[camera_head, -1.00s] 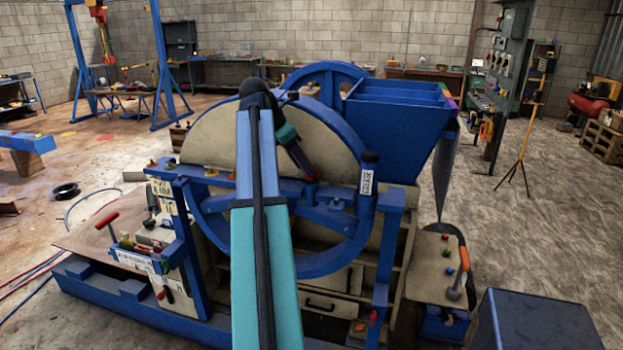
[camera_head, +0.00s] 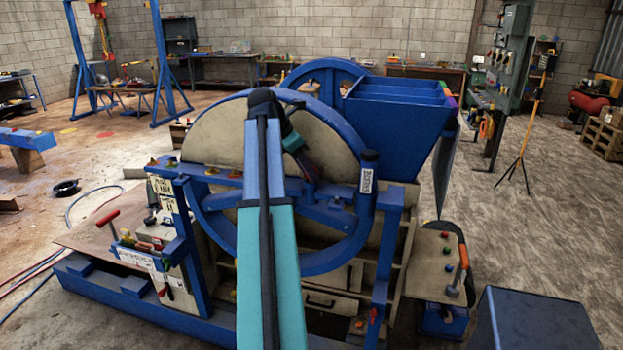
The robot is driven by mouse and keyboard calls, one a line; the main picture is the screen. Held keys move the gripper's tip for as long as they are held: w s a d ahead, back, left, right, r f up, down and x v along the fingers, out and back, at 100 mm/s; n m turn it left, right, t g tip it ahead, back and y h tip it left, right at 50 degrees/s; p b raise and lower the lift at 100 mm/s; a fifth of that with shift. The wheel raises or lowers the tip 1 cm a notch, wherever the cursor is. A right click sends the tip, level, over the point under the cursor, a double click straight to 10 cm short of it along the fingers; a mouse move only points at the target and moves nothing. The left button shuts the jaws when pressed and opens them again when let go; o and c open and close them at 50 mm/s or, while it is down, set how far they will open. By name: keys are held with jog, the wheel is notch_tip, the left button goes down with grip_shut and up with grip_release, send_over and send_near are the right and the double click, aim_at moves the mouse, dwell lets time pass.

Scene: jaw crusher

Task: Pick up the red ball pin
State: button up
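My arm rises through the middle of the view and bends down at the top. My gripper (camera_head: 309,173), small and dark, is at the end of the bent part, just above the blue crossbar (camera_head: 330,213) in front of the large wheel (camera_head: 215,135). I cannot make out its fingers or whether it is open or shut. No red ball pin shows clearly at the gripper; one may be hidden by it. A small red piece (camera_head: 235,174) sits on the crossbar to the left, partly beside my arm, with yellow-topped pieces (camera_head: 211,171) near it.
The blue hopper (camera_head: 395,115) stands right of the wheel. A black-capped cylinder (camera_head: 369,172) rises from the crossbar's right end. A red-handled tool (camera_head: 108,219) stands at the left. A button panel (camera_head: 440,265) and blue box (camera_head: 535,320) are at the right.

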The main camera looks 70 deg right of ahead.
jog(key=c, duration=0.5)
jog(key=shift+r, duration=0.15)
notch_tip(320, 180, up, 28)
jog(key=p, duration=0.2)
jog(key=shift+p, duration=0.3)
dwell(0.4)
jog(key=shift+f, duration=0.35)
dwell(0.6)
